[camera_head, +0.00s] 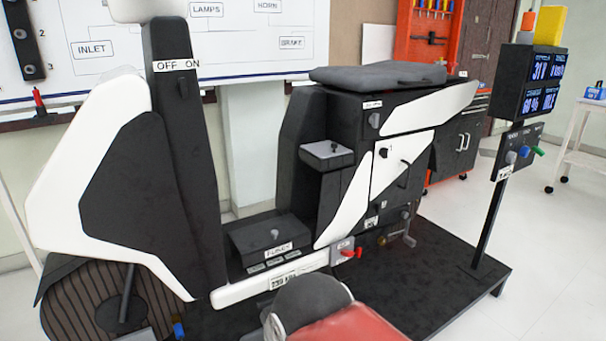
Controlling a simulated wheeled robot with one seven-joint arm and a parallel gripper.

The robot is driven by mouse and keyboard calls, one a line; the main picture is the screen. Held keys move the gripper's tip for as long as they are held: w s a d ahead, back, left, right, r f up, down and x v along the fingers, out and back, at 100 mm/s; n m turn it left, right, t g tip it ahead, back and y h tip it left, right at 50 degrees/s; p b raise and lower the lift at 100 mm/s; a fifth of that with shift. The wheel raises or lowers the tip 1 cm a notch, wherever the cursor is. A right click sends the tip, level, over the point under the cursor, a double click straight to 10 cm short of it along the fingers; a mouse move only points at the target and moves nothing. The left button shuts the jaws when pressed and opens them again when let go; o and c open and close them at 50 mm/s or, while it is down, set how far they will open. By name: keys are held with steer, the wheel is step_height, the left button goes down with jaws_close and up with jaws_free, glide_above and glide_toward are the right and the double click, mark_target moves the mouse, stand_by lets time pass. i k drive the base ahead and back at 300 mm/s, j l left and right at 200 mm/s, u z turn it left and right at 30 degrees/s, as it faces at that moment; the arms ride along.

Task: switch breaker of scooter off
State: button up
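The scooter (345,150), white and black, stands on a dark platform with its front at the left. I cannot tell for sure which part is the breaker. A red lever (350,253) sits on a small grey plate low on its side, pointing right. A black box labelled FUSES (270,240) with a small grey knob on top is on the footboard. An OFF ON label (176,65) is on the front column, above a small dark switch (183,88) whose position is unclear. My gripper is not visible; part of my arm shows at the bottom centre.
A display post (493,195) with coloured knobs stands at the platform's right (440,285). A red tool cabinet (425,45) and white cart (585,125) are behind. A wiring board (240,40) hangs on the wall. The floor at lower right is clear.

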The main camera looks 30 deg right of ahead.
mark_target(346, 252)
steer(key=i+l+z, duration=0.1)
steer(key=l, duration=0.3)
steer(key=i+l+z, duration=0.1)
steer(key=l, duration=0.3)
steer(key=i+l+z, duration=0.1)
steer(key=l, duration=0.3)
steer(key=i+l+z, duration=0.1)
steer(key=l, duration=0.3)
steer(key=i, duration=0.05)
